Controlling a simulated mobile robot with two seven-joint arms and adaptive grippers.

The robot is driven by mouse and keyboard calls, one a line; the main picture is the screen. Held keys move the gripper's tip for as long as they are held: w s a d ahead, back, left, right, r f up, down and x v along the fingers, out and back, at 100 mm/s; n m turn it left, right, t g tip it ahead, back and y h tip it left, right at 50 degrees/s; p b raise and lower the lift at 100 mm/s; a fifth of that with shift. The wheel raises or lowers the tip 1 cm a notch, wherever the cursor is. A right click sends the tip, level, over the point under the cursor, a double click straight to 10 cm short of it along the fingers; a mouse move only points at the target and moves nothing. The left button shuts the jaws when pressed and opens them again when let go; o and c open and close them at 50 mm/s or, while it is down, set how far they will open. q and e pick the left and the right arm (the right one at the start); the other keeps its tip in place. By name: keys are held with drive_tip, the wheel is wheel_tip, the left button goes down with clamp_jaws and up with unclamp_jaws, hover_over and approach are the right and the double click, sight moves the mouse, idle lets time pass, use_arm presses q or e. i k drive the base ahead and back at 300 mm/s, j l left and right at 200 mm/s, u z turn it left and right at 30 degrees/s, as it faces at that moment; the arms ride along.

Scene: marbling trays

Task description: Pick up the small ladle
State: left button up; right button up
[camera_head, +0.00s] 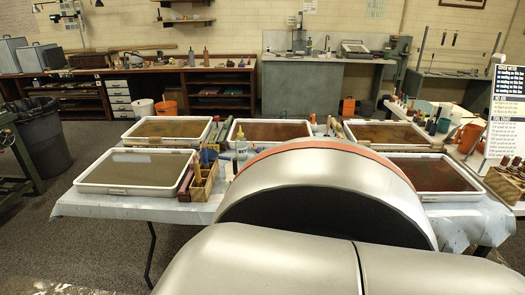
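I cannot make out a small ladle in the head view. The table (110,206) under a pale sheet carries several white-rimmed marbling trays. A front left tray (135,188) holds brownish liquid, and a tray (167,143) stands behind it. A wooden caddy (203,186) with upright tools stands right of the front left tray; its tools are too small to tell apart. A large silver rounded part of my own body covers the front middle of the table and hides what lies there. Neither of my grippers is in view.
A back middle tray (234,134), a back right tray (344,134) and a front right tray (420,192) also stand on the table. Bottles (433,121) and a sign (506,110) are at right. A dark bin (42,148) stands at left. Grey floor is free at front left.

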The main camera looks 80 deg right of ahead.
sight(235, 166)
drive_tip(key=z, duration=2.25)
